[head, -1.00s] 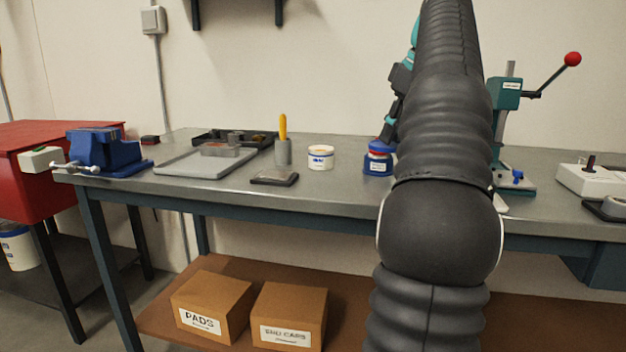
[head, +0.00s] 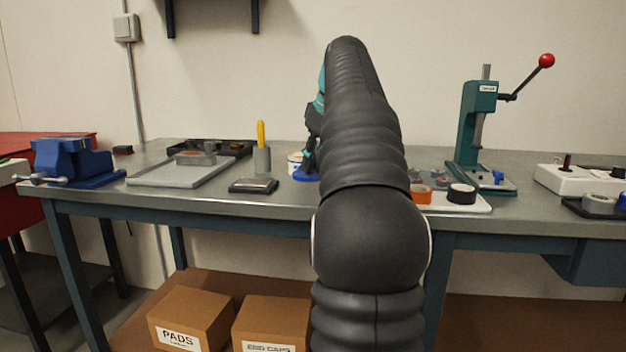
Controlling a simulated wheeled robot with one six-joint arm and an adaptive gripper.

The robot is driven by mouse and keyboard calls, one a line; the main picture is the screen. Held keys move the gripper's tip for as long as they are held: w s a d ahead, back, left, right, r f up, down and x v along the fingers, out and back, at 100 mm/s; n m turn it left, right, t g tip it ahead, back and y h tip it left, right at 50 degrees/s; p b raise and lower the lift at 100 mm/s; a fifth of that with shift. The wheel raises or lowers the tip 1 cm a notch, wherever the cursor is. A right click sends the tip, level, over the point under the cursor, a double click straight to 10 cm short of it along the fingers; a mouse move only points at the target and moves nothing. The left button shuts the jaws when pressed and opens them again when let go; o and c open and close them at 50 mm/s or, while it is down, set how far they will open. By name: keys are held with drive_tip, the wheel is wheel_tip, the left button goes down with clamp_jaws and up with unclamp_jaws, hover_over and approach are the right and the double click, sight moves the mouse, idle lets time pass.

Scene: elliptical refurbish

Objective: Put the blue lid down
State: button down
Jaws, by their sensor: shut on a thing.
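My gripper (head: 308,164) is at the left side of my arm, low over the bench, pointing down. It is shut on the blue lid (head: 304,177), of which only a small part shows under the fingers. The lid is at or just above the bench top, in front of the white tub (head: 293,158), which it and my gripper partly cover. I cannot tell whether the lid touches the bench (head: 290,200). The blue pot seen earlier is out of sight, probably behind my arm.
Left of my gripper are a grey holder with a yellow handle (head: 262,158), a dark flat block (head: 253,185) and a grey tray (head: 160,174). On the right, a white mat holds an orange ring (head: 421,195) and a black ring (head: 461,193). A green press (head: 470,125) stands behind.

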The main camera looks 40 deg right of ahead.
sight(314, 174)
drive_tip(key=shift+f+b, duration=0.5)
drive_tip(key=shift+f, duration=1.3)
drive_tip(key=shift+f, duration=0.15)
drive_tip(key=c, duration=1.1)
unclamp_jaws()
drive_tip(key=shift+o, duration=0.2)
drive_tip(key=p+v, duration=0.3)
drive_tip(key=v, duration=0.9)
